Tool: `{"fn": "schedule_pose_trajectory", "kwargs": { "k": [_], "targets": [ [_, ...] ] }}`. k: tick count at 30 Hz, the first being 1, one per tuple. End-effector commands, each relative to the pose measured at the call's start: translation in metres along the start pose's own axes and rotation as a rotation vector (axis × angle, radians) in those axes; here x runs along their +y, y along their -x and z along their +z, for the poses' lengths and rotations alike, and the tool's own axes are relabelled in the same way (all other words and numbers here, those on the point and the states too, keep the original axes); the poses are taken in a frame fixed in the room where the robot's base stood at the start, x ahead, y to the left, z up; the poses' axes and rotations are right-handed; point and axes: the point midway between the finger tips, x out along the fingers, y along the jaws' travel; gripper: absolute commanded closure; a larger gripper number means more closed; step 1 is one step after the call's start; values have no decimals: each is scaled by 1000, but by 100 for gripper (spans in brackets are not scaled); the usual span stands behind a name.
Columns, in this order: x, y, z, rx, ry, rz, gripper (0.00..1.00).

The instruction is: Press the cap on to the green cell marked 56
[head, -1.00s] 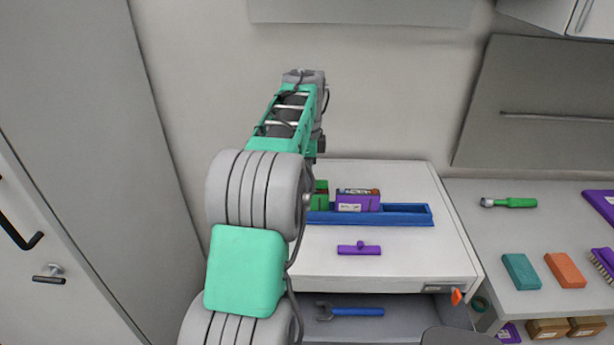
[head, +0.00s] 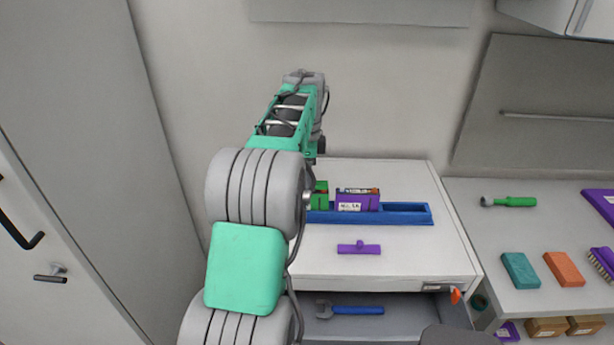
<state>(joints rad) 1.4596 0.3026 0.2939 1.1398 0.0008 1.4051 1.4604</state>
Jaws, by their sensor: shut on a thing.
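A green cell (head: 320,195) stands in the blue tray (head: 405,218), with its left part hidden behind my arm. Its marking and most of its top cannot be made out. A purple cell (head: 357,202) with a white label stands beside it on the right, in the same tray. My gripper is hidden behind my own arm, which reaches up and over the bench at the tray's left end. No cap for the green cell can be seen.
A purple bar with a small knob (head: 358,248) lies on the bench top in front of the tray. Below, an open drawer holds a blue-handled wrench (head: 350,310). On the right bench lie a green-handled tool (head: 510,202), a teal block (head: 520,270) and an orange block (head: 564,269).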

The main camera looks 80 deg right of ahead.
Motion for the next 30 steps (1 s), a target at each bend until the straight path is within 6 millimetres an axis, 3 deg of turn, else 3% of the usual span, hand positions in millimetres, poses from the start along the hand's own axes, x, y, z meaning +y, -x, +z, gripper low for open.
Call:
{"fn": "schedule_pose_trajectory", "kwargs": {
  "k": [30],
  "targets": [
    [0, -8, 0, 0, 0, 0, 100]
  ]
}}
